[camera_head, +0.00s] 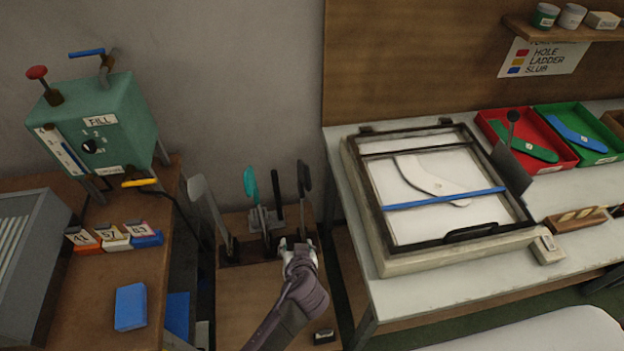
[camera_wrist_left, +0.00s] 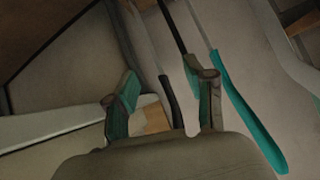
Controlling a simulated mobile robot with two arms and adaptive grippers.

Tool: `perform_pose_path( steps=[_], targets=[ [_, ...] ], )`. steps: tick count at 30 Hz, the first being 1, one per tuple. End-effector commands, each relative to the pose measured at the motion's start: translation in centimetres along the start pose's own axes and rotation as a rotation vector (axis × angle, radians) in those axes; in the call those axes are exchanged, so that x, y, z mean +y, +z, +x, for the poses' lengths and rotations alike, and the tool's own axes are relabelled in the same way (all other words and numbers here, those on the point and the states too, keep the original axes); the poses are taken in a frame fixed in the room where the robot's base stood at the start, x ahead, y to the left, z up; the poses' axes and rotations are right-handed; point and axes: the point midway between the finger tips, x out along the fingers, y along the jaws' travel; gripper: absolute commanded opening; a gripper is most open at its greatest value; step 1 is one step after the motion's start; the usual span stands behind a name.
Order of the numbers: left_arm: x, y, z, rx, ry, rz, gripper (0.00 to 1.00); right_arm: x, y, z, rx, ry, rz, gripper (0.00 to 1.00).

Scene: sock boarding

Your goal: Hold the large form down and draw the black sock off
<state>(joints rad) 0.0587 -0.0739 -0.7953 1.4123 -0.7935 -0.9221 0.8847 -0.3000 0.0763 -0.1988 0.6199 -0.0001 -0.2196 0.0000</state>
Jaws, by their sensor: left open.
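A low wooden stand in the middle of the head view carries several upright forms. A dark, black-looking piece (camera_head: 304,180), perhaps the black sock on its form, stands at the right. A teal one (camera_head: 250,185) and a thin black upright (camera_head: 274,190) stand left of it. A tall grey form (camera_head: 207,208) leans at the far left. My left gripper (camera_head: 294,243) is open and empty, low in front of the dark piece. In the left wrist view, a dark-ended upright (camera_wrist_left: 170,100) shows between the fingers and a teal piece (camera_wrist_left: 245,115) to the right. My right gripper is out of view.
A green box (camera_head: 100,125) with levers stands on the left bench, with numbered blocks (camera_head: 113,236) and a blue block (camera_head: 130,307). The right table bears a framed panel (camera_head: 378,205), a red tray (camera_head: 568,160) and a green tray (camera_head: 608,156). A small dark block (camera_head: 324,337) lies near the stand's front.

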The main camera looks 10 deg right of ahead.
Motion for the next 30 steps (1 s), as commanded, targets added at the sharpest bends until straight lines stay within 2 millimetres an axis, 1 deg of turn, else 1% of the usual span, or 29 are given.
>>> perform_pose_path(
  steps=[1,3,6,9,12,16,20,30],
  targets=[
    [0.3,-4.3,-2.0,0.064,-0.009,-0.031,0.54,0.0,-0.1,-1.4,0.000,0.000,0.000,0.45],
    [0.7,-8.2,-4.1,0.136,-0.023,-0.073,0.54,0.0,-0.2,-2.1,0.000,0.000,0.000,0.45],
    [0.9,-12.4,-6.7,0.219,-0.036,-0.131,0.54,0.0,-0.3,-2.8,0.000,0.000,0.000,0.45],
    [1.0,-15.1,-8.6,0.276,-0.042,-0.173,0.54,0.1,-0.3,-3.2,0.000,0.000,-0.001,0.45],
    [1.0,-16.3,-9.5,0.304,-0.046,-0.197,0.54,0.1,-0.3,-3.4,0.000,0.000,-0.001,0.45],
    [1.0,-16.7,-9.4,0.315,-0.048,-0.204,0.54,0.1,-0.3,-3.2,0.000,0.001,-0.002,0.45],
    [0.9,-16.9,-8.4,0.314,-0.047,-0.202,0.54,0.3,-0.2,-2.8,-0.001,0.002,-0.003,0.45],
    [0.7,-18.0,-4.7,0.313,-0.046,-0.200,0.54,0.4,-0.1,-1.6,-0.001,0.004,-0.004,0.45]
  ],
)
